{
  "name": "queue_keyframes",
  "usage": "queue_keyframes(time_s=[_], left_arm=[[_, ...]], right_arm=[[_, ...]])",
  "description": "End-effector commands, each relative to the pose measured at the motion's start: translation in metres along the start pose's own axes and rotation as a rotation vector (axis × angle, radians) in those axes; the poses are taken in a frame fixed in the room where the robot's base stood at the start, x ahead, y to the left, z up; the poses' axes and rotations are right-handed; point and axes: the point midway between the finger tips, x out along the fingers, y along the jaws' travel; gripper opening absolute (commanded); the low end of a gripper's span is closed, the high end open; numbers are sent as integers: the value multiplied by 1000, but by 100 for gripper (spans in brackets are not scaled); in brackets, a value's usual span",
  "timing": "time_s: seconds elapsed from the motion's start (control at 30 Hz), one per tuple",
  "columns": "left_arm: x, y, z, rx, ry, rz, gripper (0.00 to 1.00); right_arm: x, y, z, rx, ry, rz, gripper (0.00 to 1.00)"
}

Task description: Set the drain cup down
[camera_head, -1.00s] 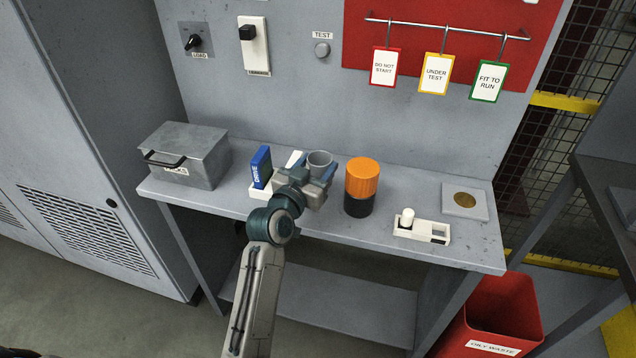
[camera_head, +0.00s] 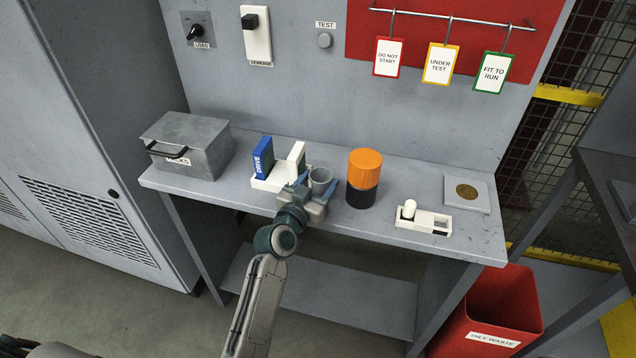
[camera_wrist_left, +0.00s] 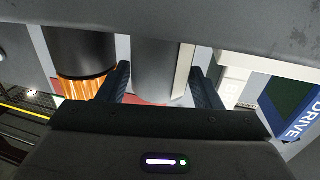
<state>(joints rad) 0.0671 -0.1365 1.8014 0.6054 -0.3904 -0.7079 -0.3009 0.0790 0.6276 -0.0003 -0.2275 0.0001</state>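The grey drain cup (camera_head: 321,181) is upright at the bench's front part, right of the white holder. In the left wrist view the cup (camera_wrist_left: 156,70) is between the two fingers, and its base appears to meet the bench top. My left gripper (camera_head: 315,190) is around the cup from the front. Its fingers stand apart, and a pale strip shows between the cup and one finger in the wrist view. The gripper looks open there (camera_wrist_left: 160,85). My right gripper is not in view.
A white holder (camera_head: 268,184) with a blue "DRIVE" block (camera_head: 263,158) and a white block (camera_head: 296,160) is left of the cup. An orange-and-black cylinder (camera_head: 364,176) stands close on the right. A white tray (camera_head: 424,221) is further right. A grey metal box (camera_head: 187,146) stands at left.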

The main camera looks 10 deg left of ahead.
Motion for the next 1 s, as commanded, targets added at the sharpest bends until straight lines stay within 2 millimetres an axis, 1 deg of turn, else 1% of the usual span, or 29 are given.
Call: queue_keyframes(time_s=[0.4,0.47,0.57,0.8,0.9,1.0], left_arm=[[-2,0,-4,0,-1,0,63],[-11,0,0,1,-1,0,63],[-30,0,1,0,-1,0,63],[-83,0,1,1,-1,0,63],[-100,0,0,1,-1,0,63],[-112,0,-1,1,-1,0,63]], right_arm=[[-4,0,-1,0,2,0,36],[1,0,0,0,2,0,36],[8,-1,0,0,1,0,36],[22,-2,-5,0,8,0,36],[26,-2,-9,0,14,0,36],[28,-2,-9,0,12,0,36]])
